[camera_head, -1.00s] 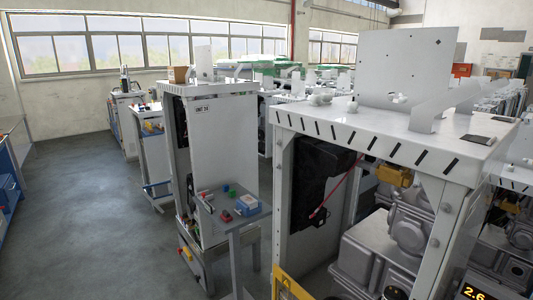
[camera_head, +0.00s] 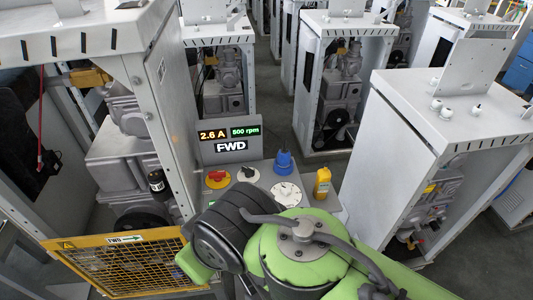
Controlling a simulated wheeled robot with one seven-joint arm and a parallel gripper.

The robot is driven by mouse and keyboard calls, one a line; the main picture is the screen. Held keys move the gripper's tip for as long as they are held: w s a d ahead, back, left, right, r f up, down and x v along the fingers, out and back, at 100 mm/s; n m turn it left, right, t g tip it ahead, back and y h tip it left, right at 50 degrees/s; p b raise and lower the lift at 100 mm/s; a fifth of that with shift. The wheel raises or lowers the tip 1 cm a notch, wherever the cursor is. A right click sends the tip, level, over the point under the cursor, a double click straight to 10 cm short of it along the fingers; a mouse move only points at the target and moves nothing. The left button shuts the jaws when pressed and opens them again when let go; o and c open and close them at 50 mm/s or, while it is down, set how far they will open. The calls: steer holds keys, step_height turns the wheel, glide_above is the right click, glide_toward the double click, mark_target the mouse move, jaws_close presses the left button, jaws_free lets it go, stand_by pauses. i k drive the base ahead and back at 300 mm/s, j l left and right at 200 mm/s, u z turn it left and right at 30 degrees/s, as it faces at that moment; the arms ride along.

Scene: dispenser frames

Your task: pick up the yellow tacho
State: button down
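The yellow tacho (camera_head: 322,182) is a small yellow handheld device with a dark patch near its top. It stands at the right end of a grey control panel in the middle of the head view. My green and black arm fills the bottom middle of the view, in front of the panel. My gripper does not show, so its state and its distance from the tacho are hidden.
The panel carries a display (camera_head: 230,139) reading 2.6 A, 800 rpm and FWD, a red-yellow knob (camera_head: 216,179), a white dial (camera_head: 286,192) and a blue plug (camera_head: 283,161). A yellow mesh guard (camera_head: 125,264) is at lower left. White machine frames stand on both sides.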

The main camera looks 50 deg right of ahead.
mark_target(322, 183)
steer(key=k+z, duration=0.1)
steer(key=z, duration=0.4)
steer(key=l+z, duration=0.1)
steer(key=z, duration=0.4)
steer(key=k+l+z, duration=0.1)
steer(key=z, duration=0.35)
steer(key=l+z, duration=0.1)
steer(key=z, duration=0.4)
steer(key=i+j+u, duration=0.2)
steer(key=j, duration=0.2)
steer(key=i+j+u, duration=0.1)
steer(key=j+u, duration=0.15)
steer(key=j, duration=0.15)
